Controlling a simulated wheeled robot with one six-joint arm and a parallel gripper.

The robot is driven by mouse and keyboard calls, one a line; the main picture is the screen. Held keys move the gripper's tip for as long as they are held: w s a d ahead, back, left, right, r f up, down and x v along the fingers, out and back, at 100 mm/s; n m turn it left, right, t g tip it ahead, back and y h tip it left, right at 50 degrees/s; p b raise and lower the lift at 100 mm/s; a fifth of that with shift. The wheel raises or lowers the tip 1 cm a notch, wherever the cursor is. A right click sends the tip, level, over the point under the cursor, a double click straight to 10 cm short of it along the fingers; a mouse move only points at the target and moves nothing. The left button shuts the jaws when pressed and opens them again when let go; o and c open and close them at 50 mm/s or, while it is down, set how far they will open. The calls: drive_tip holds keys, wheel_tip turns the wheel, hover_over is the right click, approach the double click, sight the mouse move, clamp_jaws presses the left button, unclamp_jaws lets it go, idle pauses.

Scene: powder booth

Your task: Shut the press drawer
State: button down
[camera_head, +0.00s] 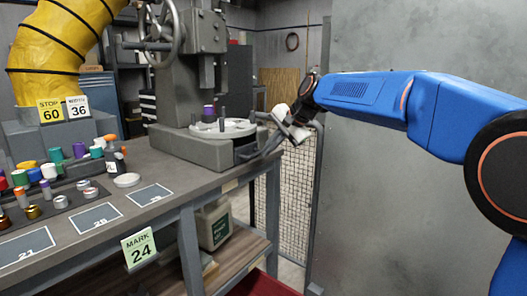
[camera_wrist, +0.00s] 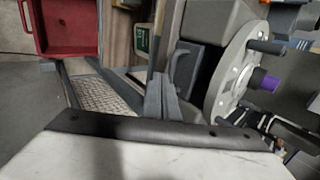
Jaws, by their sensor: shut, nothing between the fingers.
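The grey press (camera_head: 195,148) stands on the far right end of the bench, with a round plate and a purple-topped piece on it. My gripper (camera_head: 281,122) is to the right of the press, near the drawer side. Its shut, empty fingers (camera_wrist: 162,97) appear close to the handle; contact cannot be told. How far the drawer is out is unclear.
The bench (camera_head: 165,178) holds several small pots at the left and numbered mats. A red bin (camera_wrist: 62,27) is on the floor beside the bench. A mesh panel (camera_head: 297,195) and a large grey wall panel (camera_head: 400,200) stand right of the bench.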

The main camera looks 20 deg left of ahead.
drive_tip(key=v, duration=1.1)
drive_tip(key=s+d+f+t+h, duration=0.1)
drive_tip(key=s+d, duration=0.2)
drive_tip(key=d, duration=0.5)
drive_tip(key=s+d+f+h, duration=0.1)
drive_tip(key=s+d+f, duration=0.15)
drive_tip(key=d, duration=0.45)
drive_tip(key=s+d+f+n+t+h, duration=0.1)
drive_tip(key=s+d+f, duration=0.2)
drive_tip(key=s+d, duration=0.35)
drive_tip(key=s+d+f+n+h, duration=0.1)
drive_tip(key=s+d+f, duration=0.25)
drive_tip(key=d, duration=0.55)
drive_tip(key=s+d+f+n+h, duration=0.1)
drive_tip(key=s+d+f+h, duration=0.1)
drive_tip(key=s+d+f, duration=0.6)
drive_tip(key=s+d+f+h, duration=0.1)
drive_tip(key=s+d+f, duration=0.7)
drive_tip(key=s+f, duration=0.3)
drive_tip(key=s, duration=0.3)
drive_tip(key=shift+s+d+n+h, duration=0.2)
drive_tip(key=shift+n+h, duration=0.2)
